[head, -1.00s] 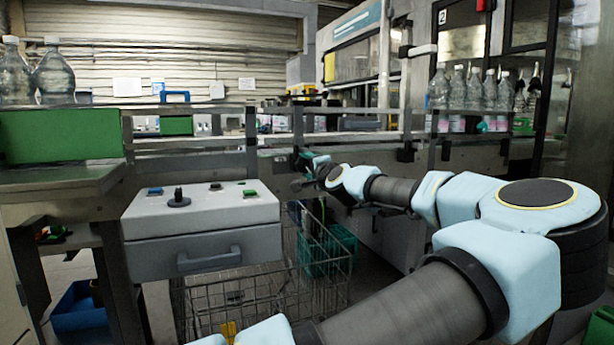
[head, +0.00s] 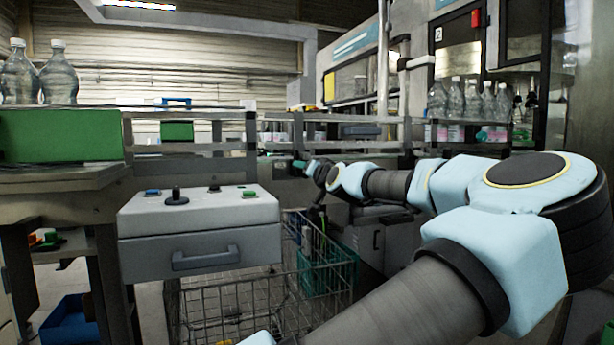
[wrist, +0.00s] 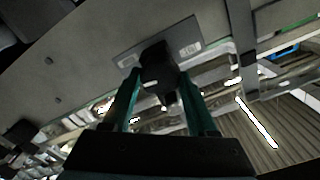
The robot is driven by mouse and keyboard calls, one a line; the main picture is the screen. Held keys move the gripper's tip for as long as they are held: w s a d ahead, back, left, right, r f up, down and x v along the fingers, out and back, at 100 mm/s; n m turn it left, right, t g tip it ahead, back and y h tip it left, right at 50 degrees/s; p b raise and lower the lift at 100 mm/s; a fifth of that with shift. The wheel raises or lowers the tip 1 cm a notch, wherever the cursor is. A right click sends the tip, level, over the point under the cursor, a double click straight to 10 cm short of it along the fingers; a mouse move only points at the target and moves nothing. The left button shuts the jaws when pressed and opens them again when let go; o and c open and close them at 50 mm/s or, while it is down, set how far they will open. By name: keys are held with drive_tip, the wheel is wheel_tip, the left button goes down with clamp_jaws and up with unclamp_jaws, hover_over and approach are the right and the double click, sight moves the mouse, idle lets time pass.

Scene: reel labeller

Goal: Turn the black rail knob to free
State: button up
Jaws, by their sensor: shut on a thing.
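The black rail knob (wrist: 160,66) is in the upper middle of the wrist view, in front of a grey plate (wrist: 188,38) with a small pale label on either side. The label text is too small to read. My gripper (wrist: 160,76) has its two teal fingers on either side of the knob and is shut on it. In the head view my gripper (head: 299,164) is at the rail beyond the grey control box, with a teal finger showing. The knob cannot be made out there.
A grey control box (head: 200,217) with buttons and a drawer handle stands at left centre. A wire basket cart (head: 262,305) is below and beside it. Bottles (head: 470,108) stand at the right back. A metal rail (head: 190,148) crosses the middle.

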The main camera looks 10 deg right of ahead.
drive_tip(key=shift+f+n, duration=0.1)
drive_tip(key=shift+n, duration=0.5)
drive_tip(key=o, duration=1.4)
drive_tip(key=s, duration=0.3)
drive_tip(key=s+d+b, duration=0.1)
drive_tip(key=s, duration=0.6)
drive_tip(key=shift+s+d, duration=0.15)
drive_tip(key=shift+s, duration=0.25)
